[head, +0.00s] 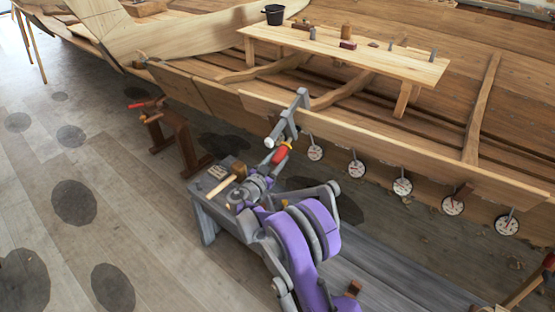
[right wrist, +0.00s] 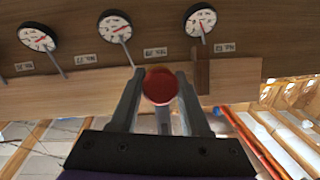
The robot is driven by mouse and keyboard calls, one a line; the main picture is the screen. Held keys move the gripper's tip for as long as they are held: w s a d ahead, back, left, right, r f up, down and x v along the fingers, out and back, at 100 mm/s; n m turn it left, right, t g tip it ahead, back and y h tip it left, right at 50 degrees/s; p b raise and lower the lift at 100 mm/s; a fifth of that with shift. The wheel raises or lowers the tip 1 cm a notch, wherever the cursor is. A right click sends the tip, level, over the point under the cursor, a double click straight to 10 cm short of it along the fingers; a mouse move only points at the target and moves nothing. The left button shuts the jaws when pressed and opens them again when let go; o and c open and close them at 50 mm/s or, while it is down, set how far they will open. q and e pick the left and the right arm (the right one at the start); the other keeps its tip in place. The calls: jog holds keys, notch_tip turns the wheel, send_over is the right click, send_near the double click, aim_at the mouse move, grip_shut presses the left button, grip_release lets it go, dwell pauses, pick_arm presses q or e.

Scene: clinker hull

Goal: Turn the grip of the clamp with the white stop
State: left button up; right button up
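The grey clamp (head: 290,112) sits over the top edge of the hull's plank in the head view. A white stop (head: 268,142) shows on its lower left side, and its red grip (head: 281,153) slants just below. My right gripper (head: 268,166) is at the lower end of the red grip. In the right wrist view the round red grip end (right wrist: 160,85) lies between both fingers of my right gripper (right wrist: 160,76) and fills the gap, so they appear shut on it. The white stop is not clear there. My left gripper is not in view.
Several round dials (head: 357,168) hang along the plank to the right of the clamp. A grey bench (head: 208,222) with a mallet (head: 238,171) stands beside my arm. A wooden trestle (head: 174,135) with a red-handled tool stands at left.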

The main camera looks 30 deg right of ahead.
grip_shut()
jog(key=shift+n, duration=0.3)
